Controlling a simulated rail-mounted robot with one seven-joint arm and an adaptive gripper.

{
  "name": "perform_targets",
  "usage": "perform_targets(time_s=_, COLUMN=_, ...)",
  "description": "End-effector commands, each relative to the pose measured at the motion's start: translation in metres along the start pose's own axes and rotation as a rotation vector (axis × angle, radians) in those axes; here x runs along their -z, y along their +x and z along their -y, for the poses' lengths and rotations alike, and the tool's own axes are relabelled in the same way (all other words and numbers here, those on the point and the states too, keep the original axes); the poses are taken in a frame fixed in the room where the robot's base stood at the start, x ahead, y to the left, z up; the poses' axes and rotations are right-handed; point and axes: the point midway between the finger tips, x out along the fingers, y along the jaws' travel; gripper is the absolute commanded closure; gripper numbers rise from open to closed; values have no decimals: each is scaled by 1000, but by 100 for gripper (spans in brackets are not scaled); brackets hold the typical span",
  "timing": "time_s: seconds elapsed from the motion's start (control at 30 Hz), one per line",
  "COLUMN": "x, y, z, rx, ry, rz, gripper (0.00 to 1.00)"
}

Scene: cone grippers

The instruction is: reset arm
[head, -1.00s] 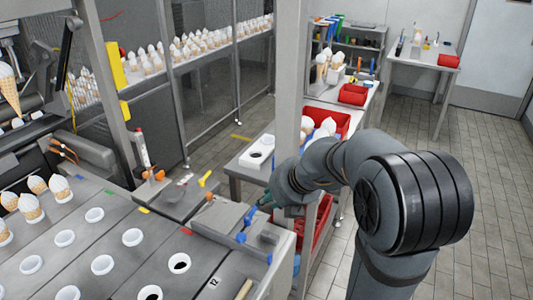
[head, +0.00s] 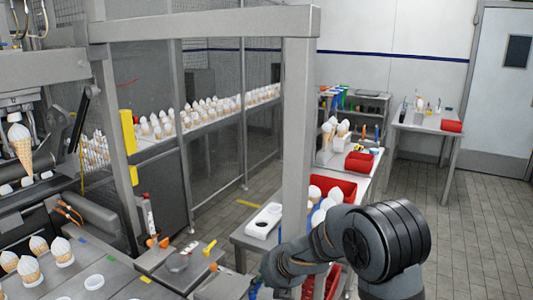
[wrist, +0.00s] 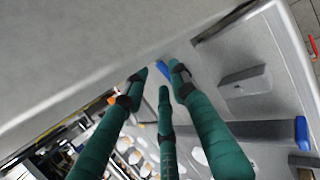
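My gripper shows in the wrist view (wrist: 158,80) with three green, dark-banded fingers. Their tips stand apart with nothing between them, over a grey metal surface (wrist: 240,65) with blue pieces (wrist: 300,133). In the head view my arm reaches in from the lower right and bends left. Its gripper end is low in the picture, by the end of the grey machine table (head: 110,280), mostly hidden by the arm links and the frame edge.
A grey post (head: 297,140) stands close behind my arm. A side table holds a white holder (head: 264,221) and a red bin (head: 340,186) with cones. Cones (head: 30,268) stand in the machine table at left. Open tiled floor (head: 465,235) lies right.

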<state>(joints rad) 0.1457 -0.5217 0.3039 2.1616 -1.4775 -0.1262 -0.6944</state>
Motion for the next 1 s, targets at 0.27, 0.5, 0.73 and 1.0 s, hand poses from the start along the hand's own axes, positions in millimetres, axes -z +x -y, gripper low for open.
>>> perform_targets(time_s=0.27, x=2, y=14, z=1, rx=3, ry=0, rz=-2, gripper=74)
perform_targets(time_s=0.5, x=2, y=17, z=2, rx=4, ry=0, rz=-2, gripper=74)
perform_targets(time_s=0.73, x=3, y=18, z=2, rx=4, ry=0, rz=-2, gripper=74)
perform_targets(time_s=1.0, x=1, y=14, z=0, rx=2, ry=0, rz=0, gripper=74)
